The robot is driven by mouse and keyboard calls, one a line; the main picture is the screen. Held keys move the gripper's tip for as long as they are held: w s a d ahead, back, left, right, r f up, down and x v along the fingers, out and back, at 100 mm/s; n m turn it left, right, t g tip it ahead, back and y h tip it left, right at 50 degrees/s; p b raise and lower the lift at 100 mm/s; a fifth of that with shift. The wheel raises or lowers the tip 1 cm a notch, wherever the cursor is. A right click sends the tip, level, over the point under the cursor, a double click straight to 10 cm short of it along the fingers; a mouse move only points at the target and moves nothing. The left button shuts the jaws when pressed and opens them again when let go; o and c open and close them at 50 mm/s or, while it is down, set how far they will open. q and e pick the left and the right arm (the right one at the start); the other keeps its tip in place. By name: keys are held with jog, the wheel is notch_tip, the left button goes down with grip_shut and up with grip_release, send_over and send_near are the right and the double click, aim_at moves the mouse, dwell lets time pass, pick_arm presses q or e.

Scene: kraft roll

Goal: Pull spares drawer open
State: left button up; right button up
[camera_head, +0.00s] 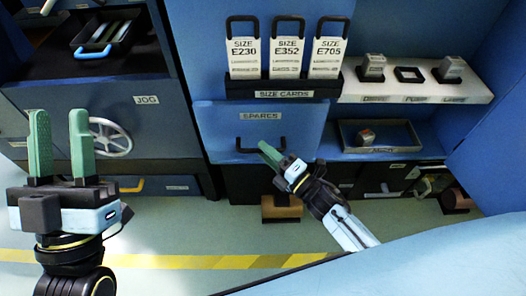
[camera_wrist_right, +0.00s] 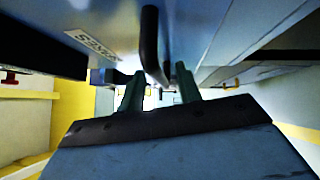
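The spares drawer (camera_head: 222,125) is a blue front with a SPARES label, below the size cards in the head view. I cannot tell whether it stands slightly out. Its dark bar handle (camera_head: 240,146) is partly hidden by my right gripper (camera_head: 267,152). In the right wrist view the handle (camera_wrist_right: 151,45) runs toward the gap between the two green fingertips (camera_wrist_right: 160,76). The fingers are apart, with the handle at or between their tips; contact is not clear. My left gripper (camera_head: 60,115) is open and empty at the left, away from the drawer.
Size cards (camera_head: 287,58) stand in a holder above the drawer. A shelf with small blocks (camera_head: 372,66) and an open tray (camera_head: 378,137) lie to the right. A handwheel (camera_head: 110,138) is on the left cabinet. The floor in front is clear, with a yellow stripe (camera_head: 200,262).

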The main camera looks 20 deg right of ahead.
jog(key=shift+x, duration=0.8)
jog(key=shift+c, duration=0.4)
grip_shut()
